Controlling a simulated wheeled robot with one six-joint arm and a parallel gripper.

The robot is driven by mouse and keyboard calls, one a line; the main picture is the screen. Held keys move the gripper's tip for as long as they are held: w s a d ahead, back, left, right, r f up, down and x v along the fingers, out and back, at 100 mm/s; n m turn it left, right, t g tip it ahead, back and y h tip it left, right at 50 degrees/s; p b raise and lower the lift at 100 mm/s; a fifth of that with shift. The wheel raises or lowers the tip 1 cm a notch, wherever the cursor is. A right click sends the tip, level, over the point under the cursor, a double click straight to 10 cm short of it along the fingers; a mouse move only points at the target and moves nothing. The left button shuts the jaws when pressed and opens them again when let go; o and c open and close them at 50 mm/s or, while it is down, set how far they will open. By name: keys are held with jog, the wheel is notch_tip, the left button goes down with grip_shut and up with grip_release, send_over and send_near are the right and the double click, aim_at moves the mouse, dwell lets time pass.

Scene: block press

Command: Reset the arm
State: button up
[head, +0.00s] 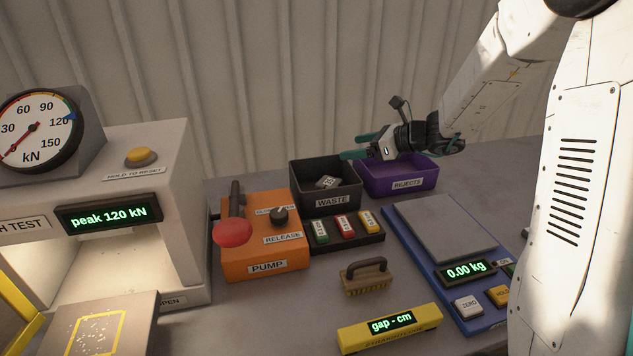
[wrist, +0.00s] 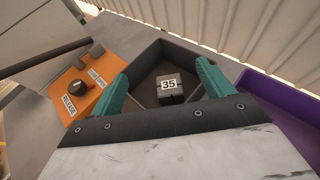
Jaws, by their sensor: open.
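My gripper (head: 362,148) is in the head view above the bins, with its teal fingers pointing left. In the wrist view my gripper (wrist: 163,90) is open, its two teal fingers apart and nothing between them. Below it, a grey block marked 35 (wrist: 168,86) lies in the black waste bin (wrist: 192,52). In the head view the block (head: 327,182) also lies inside the waste bin (head: 331,203). My arm reaches in from the right.
The purple rejects bin (head: 406,184) stands right of the waste bin. The orange pump (head: 264,267) with a red-knobbed lever is to the left, beside the press (head: 190,215) reading peak 120 kN. A scale (head: 440,240) reads 0.00 kg. A brush (head: 367,278) lies in front.

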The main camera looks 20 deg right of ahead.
jog(key=s+a+n+g+h, duration=0.1)
jog(key=s+a+n+g, duration=0.25)
jog(key=s+n, duration=0.45)
jog(key=s+a+n+g, duration=0.2)
jog(key=s+n+g, duration=0.3)
jog(key=s, duration=0.5)
jog(key=s+d+r+n+h, duration=0.1)
jog(key=s+n+h, duration=0.3)
jog(key=s, duration=0.6)
jog(key=s+d+r+n+h, duration=0.2)
jog(key=s+r+n+h, duration=0.2)
jog(key=s+n, duration=0.5)
jog(key=shift+s+r+t+h, duration=0.2)
jog(key=shift+s+t+h, duration=0.25)
jog(key=shift+s, duration=0.5)
